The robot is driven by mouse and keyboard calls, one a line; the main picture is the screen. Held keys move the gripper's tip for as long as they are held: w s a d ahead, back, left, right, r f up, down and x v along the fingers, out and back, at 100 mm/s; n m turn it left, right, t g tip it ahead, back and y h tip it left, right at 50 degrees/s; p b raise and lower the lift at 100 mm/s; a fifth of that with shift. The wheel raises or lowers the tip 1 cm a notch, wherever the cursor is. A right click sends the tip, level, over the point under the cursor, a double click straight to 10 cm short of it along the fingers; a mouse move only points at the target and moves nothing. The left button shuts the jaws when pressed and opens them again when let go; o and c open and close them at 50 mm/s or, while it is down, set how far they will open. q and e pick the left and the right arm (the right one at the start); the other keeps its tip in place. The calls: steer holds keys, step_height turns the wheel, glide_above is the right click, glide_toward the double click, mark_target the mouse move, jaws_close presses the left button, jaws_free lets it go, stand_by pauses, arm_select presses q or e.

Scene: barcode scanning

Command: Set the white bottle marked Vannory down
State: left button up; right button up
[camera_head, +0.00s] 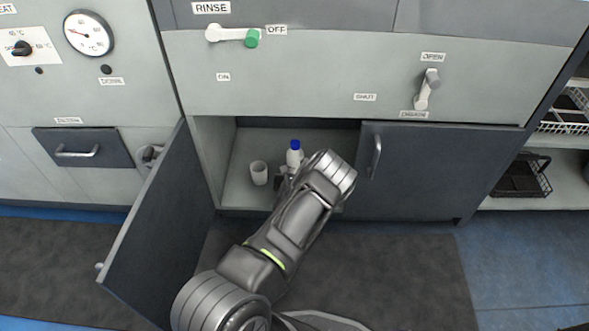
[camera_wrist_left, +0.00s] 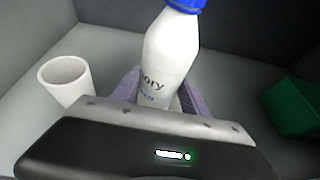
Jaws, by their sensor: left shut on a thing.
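The white bottle (camera_head: 294,155) with a blue cap is inside the open cabinet (camera_head: 236,180), upright in the head view. In the left wrist view the bottle (camera_wrist_left: 170,58) shows part of a label ending in "ory". My left gripper (camera_head: 284,174) reaches into the cabinet and is shut on the bottle, with a finger on each side of its lower body. The bottle's base is hidden behind the gripper, so I cannot tell whether it touches the cabinet floor. My right gripper is not in view.
A white cup (camera_head: 259,173) stands left of the bottle. A green object (camera_wrist_left: 292,106) lies to the right in the left wrist view. The left cabinet door (camera_head: 160,235) hangs open; the right door (camera_head: 425,170) is shut. Bare cabinet floor surrounds the cup.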

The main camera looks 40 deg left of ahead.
arm_select(q)
steer(key=o, duration=1.5)
steer(key=shift+c, duration=0.2)
steer(key=shift+r+p, duration=0.3)
steer(key=p+v, duration=0.5)
steer(key=v, duration=0.7)
steer(key=shift+f, duration=0.1)
